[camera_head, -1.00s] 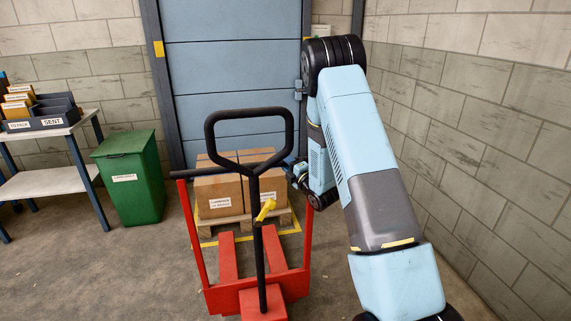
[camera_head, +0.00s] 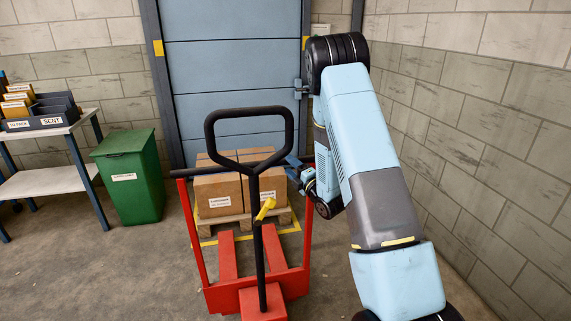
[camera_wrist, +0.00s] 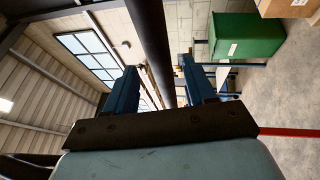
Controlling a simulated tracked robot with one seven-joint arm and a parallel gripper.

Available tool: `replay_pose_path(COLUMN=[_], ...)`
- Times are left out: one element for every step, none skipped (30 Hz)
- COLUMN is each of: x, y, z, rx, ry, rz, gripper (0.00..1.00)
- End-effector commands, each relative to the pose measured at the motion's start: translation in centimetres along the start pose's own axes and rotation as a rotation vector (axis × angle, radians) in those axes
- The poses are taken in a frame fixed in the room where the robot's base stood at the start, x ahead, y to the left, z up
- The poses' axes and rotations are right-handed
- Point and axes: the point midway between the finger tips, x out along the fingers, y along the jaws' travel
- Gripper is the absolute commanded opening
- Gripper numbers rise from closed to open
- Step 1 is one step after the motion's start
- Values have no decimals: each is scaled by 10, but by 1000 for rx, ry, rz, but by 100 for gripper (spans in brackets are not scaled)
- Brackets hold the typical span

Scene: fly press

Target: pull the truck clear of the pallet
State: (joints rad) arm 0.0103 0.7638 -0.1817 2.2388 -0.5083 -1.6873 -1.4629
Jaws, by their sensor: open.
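The red pallet truck (camera_head: 228,262) stands in front of the pallet (camera_head: 284,217), forks pointing at it. I cannot tell whether the fork tips are under it. The truck has a black loop handle (camera_head: 209,139) with a yellow lever (camera_head: 265,208), and a black crossbar (camera_head: 185,173) across two red posts. My gripper (camera_head: 293,163) is at the crossbar's right end, partly hidden by my arm. In the wrist view, my gripper (camera_wrist: 158,66) is open, and a black bar (camera_wrist: 152,35), apparently the crossbar, runs between its two blue fingers. Contact is unclear.
Cardboard boxes (camera_head: 217,193) sit on the pallet inside a yellow floor outline (camera_head: 206,242), before a blue door (camera_head: 235,75). A green bin (camera_head: 128,180) and table (camera_head: 45,183) stand left. A block wall (camera_head: 500,130) is close on the right. The floor (camera_head: 110,275) at front left is clear.

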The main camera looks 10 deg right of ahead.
Motion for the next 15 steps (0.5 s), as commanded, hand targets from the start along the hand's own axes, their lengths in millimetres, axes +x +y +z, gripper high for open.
replay_pose_path(x=[-11,-17,-25,-31,-37,-45,-50,-55,-62,-66,-71,-76,-79,-82,-86], y=[0,-1,-1,-1,-1,-1,-1,-1,-1,-1,-1,-2,-2,-2,-1], z=[0,0,0,0,0,0,0,0,-1,-1,-1,-1,-1,-1,-1], rx=[2,2,3,2,2,2,1,2,3,3,3,3,3,2,2], ry=[-2,-2,-1,-1,-1,-2,-2,0,0,0,0,1,1,1,1], rz=[-2,-3,-2,-3,-2,-2,-3,-2,-3,-2,-1,-2,-2,-1,0], gripper=[55,55,55,55,55,55,55,55,55,55,55,55,55,55,55])
